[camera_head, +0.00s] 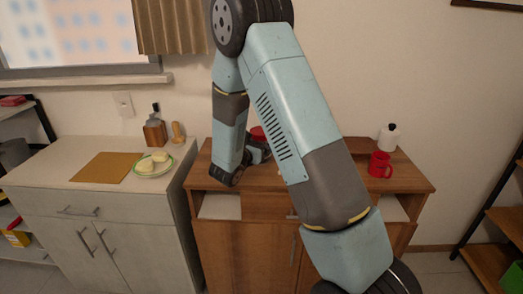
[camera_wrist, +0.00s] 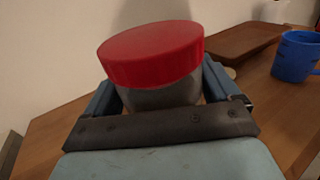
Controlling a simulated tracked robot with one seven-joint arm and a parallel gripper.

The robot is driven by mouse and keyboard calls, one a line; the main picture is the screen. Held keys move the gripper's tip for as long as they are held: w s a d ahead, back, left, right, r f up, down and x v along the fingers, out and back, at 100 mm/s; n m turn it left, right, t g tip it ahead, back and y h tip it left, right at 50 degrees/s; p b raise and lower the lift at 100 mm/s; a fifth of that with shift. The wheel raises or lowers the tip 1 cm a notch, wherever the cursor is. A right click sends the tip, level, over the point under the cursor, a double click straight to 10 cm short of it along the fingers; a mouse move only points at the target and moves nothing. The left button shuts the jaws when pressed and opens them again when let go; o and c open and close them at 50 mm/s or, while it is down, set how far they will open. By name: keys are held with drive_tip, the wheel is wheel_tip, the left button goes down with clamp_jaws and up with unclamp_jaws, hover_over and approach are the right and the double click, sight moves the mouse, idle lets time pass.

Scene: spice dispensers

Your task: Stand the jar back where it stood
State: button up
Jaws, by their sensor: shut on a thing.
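The jar has a red lid (camera_wrist: 150,52) and a grey body (camera_wrist: 160,95). In the wrist view it sits upright, slightly tilted in the picture, between the fingers of my gripper (camera_wrist: 170,100), which is shut on it. In the head view the red lid (camera_head: 257,132) shows behind my arm, over the left part of the brown wooden cabinet top (camera_head: 408,179). My gripper (camera_head: 262,150) is mostly hidden there by my arm. The jar's base is hidden, so I cannot tell whether it touches the top.
A plate (camera_head: 154,168) is on the pale counter at left.

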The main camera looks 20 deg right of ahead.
sight(266, 161)
drive_tip(key=shift+f, duration=1.35)
drive_tip(key=shift+f, duration=0.1)
drive_tip(key=o, duration=1.2)
